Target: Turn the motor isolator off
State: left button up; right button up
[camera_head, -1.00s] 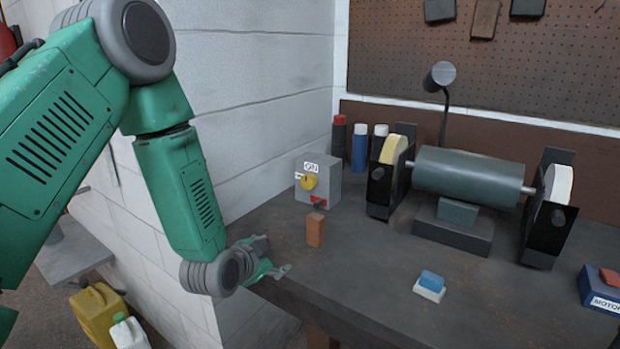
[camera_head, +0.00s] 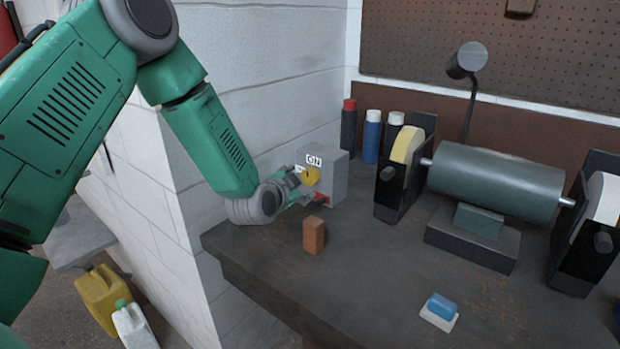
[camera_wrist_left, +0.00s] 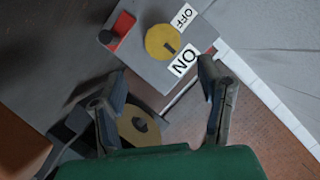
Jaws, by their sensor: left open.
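The motor isolator is a grey box (camera_head: 339,181) on the bench against the white block wall. Its yellow rotary knob (camera_head: 311,176) sits below an ON label, with a red patch lower down. In the left wrist view the yellow knob (camera_wrist_left: 163,43) shows a dark slot pointing towards the ON label (camera_wrist_left: 183,62); an OFF label (camera_wrist_left: 185,16) is beside it. My left gripper (camera_head: 306,184) is just in front of the box face, at about knob height, partly hiding it. Its two fingers (camera_wrist_left: 160,92) are spread and empty, with the knob beyond them. My right gripper is not in view.
A small brown block (camera_head: 314,236) stands on the bench (camera_head: 370,290) just in front of the isolator. A bench grinder (camera_head: 495,183) stands to the right, with several spray cans (camera_head: 371,137) behind. A blue and white block (camera_head: 439,311) lies near the front.

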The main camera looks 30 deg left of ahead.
aim_at(308, 178)
pick_arm(q)
jog(key=x, duration=0.3)
jog(key=a+x, duration=0.1)
jog(key=x, duration=0.3)
jog(key=shift+a+f, duration=0.2)
jog(key=shift+f, duration=0.1)
jog(key=shift+w+d+r, duration=0.1)
jog(key=shift+d+r, duration=0.05)
jog(key=shift+d, duration=0.3)
jog(key=c, duration=1)
jog(key=shift+c, duration=0.7)
jog(key=shift+a, duration=0.15)
